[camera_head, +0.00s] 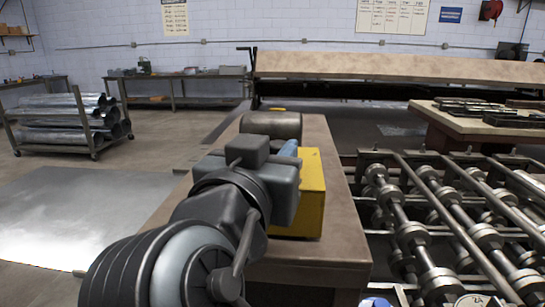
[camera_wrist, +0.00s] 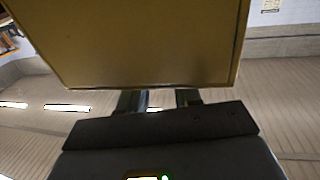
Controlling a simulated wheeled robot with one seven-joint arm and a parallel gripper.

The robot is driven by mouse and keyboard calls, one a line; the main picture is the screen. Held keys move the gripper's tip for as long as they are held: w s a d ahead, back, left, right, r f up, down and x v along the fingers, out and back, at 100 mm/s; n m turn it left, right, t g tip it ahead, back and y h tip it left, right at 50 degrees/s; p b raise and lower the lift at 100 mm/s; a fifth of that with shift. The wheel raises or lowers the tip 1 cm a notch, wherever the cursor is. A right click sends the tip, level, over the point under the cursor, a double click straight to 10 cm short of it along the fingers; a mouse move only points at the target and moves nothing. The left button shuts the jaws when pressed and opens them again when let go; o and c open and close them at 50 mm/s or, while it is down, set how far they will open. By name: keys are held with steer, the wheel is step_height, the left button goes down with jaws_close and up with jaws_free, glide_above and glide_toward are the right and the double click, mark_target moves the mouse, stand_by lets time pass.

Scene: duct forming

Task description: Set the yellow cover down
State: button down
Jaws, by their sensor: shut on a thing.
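The yellow cover (camera_head: 311,196) is a boxy shape over the brown table in the head view, partly hidden behind my arm. In the wrist view the yellow cover (camera_wrist: 140,42) fills the upper middle as a broad flat face with a thin rim. My gripper (camera_wrist: 158,98) is shut on the cover's near edge, with its two fingers showing just below that face. In the head view my arm hides the fingers. I cannot tell whether the cover's underside touches the table.
The brown table (camera_head: 318,135) has a dark cylinder (camera_head: 271,125) at its far end and a small blue thing (camera_head: 289,149) beside the cover. A roller machine (camera_head: 430,215) stands close on the right. A metal sheet (camera_head: 75,215) lies left; a pipe rack (camera_head: 68,118) stands behind it.

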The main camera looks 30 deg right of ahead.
steer(key=shift+s+r, duration=0.1)
steer(key=shift+r, duration=0.05)
steer(key=shift+f, duration=0.25)
steer(key=c, duration=0.8)
jaws_free()
steer(key=shift+r, duration=0.2)
steer(key=v, duration=1.2)
steer(key=shift+b, duration=0.3)
